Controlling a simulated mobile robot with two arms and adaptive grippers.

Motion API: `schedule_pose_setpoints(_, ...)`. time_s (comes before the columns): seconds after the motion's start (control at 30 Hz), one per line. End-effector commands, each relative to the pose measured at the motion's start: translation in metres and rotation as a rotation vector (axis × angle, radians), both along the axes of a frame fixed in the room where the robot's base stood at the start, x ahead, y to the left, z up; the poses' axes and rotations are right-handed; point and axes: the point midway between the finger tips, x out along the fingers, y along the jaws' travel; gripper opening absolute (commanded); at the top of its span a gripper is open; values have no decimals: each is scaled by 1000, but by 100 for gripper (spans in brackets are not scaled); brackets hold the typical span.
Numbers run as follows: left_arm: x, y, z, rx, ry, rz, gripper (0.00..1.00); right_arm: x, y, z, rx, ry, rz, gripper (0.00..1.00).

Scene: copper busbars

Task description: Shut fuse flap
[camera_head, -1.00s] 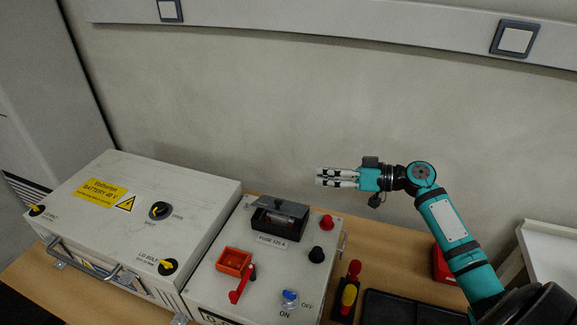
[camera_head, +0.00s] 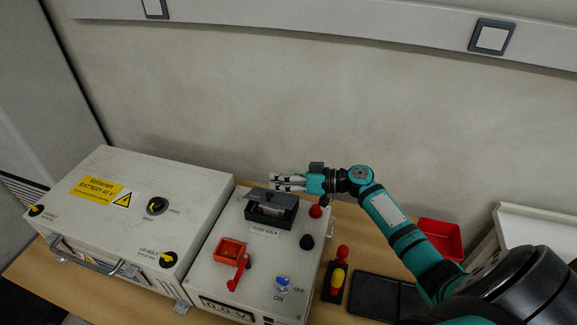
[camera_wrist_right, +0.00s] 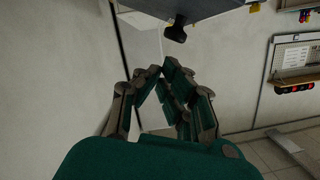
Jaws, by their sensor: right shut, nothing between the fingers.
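The dark grey fuse flap (camera_head: 278,197) stands raised on the black fuse holder (camera_head: 285,219), above the label "FUSE 125 A". A pale fuse shows in the opening under it. My right gripper (camera_head: 273,182) comes in from the right and is at the flap's far side, just above its back edge in the picture. I cannot tell whether it touches the flap. Its fingers are shut and empty; they also converge in the right wrist view (camera_wrist_right: 160,70). My left gripper is not in view.
The fuse holder sits on a grey control box with a red lever (camera_head: 238,272), a blue switch (camera_head: 283,284), a red knob (camera_head: 316,211) and a black knob (camera_head: 307,242). A battery case (camera_head: 130,215) stands left. A black tray (camera_head: 385,298) and red bin (camera_head: 442,238) lie right.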

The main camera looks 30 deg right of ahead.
Motion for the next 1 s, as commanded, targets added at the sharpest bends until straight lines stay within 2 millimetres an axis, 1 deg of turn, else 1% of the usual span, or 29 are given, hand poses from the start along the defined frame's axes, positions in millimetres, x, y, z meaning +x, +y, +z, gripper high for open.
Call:
schedule_pose_setpoints(0.03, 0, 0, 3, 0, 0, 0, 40, -1, 2, -3, 3, 1, -1, 0)
schedule_pose_setpoints(0.2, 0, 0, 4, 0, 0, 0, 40, -3, 3, -10, 1, 0, -1, 0)
schedule_pose_setpoints(0.53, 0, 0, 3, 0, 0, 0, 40, -3, 4, -11, -1, -2, 0, 0)
schedule_pose_setpoints(0.73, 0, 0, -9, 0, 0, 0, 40, -6, 6, -16, -29, -28, 0, 0)
schedule_pose_setpoints(1.0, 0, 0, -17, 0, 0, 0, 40, -8, 8, -17, -60, -54, -2, 0)
